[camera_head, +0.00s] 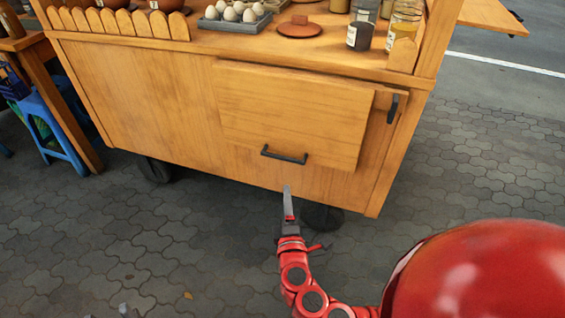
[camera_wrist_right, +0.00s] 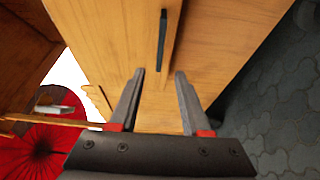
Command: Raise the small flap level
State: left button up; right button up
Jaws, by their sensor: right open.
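The small flap (camera_head: 290,112) is a light wooden panel hanging down on the front of the cart, with a dark bar handle (camera_head: 284,157) near its lower edge. My right gripper (camera_head: 287,188) points up at the cart, just below that handle in the head view. In the right wrist view the gripper (camera_wrist_right: 160,74) is open and empty, and the handle (camera_wrist_right: 162,42) lies beyond the fingertips, in line with the gap between them. No contact with the handle shows. My left gripper is not recognisable in either view.
The cart top (camera_head: 250,50) holds an egg tray (camera_head: 235,18), a clay lid (camera_head: 299,27) and jars (camera_head: 361,28). A dark fitting (camera_head: 393,108) sits right of the flap. A blue stool (camera_head: 50,125) stands at left. The paving (camera_head: 180,235) before the cart is mostly clear.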

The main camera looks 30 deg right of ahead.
aim_at(283, 159)
jog(key=b+x, duration=0.2)
jog(key=x, duration=1.4)
jog(key=shift+a, duration=0.1)
jog(key=shift+c, duration=0.3)
grip_shut()
dwell(0.4)
